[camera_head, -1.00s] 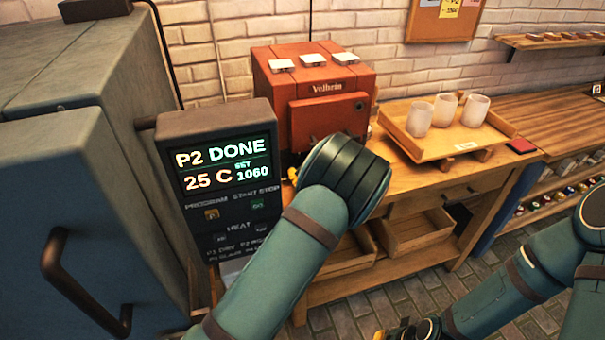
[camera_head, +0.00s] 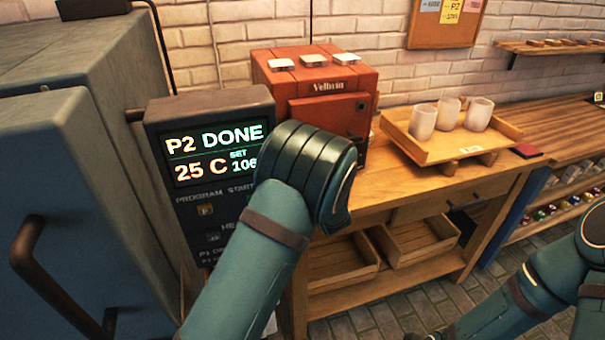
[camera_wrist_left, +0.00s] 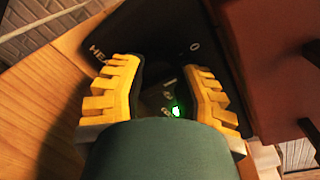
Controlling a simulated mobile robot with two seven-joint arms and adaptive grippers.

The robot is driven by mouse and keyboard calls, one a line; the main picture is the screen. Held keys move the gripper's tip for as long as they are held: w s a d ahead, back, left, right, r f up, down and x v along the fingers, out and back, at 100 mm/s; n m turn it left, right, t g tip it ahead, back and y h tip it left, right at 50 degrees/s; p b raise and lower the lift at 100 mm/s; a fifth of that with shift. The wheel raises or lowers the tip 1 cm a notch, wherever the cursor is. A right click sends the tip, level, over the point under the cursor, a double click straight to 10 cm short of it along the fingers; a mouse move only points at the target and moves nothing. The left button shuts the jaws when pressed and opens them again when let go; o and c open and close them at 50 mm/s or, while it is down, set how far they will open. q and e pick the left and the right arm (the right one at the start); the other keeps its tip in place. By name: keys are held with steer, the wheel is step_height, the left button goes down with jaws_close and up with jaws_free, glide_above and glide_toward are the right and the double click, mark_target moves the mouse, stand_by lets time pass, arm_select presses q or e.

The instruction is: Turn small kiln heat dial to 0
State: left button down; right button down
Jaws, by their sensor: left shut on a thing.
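The small red kiln (camera_head: 333,98) stands on the wooden table, with its door shut. Its dark control panel (camera_wrist_left: 145,42) shows in the left wrist view, with part of a heat label and a 0 mark. My left gripper (camera_wrist_left: 162,80) is at this panel, its yellow fingers shut on the dark heat dial (camera_wrist_left: 160,92) between them. A light mark and a green light show between the fingers. The dial's exact setting cannot be told. In the head view my left wrist hides the gripper and dial.
A large grey kiln with a handle (camera_head: 38,255) and a display box (camera_head: 212,150) stands close on the left. A wooden tray (camera_head: 440,147) with white cups is to the right on the table (camera_head: 405,183). Open crates sit below.

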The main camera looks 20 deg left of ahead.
arm_select(q)
steer(key=shift+d, duration=0.1)
steer(key=c, duration=0.6)
jaws_free()
steer(key=shift+o, duration=0.2)
steer(key=v, duration=1.2)
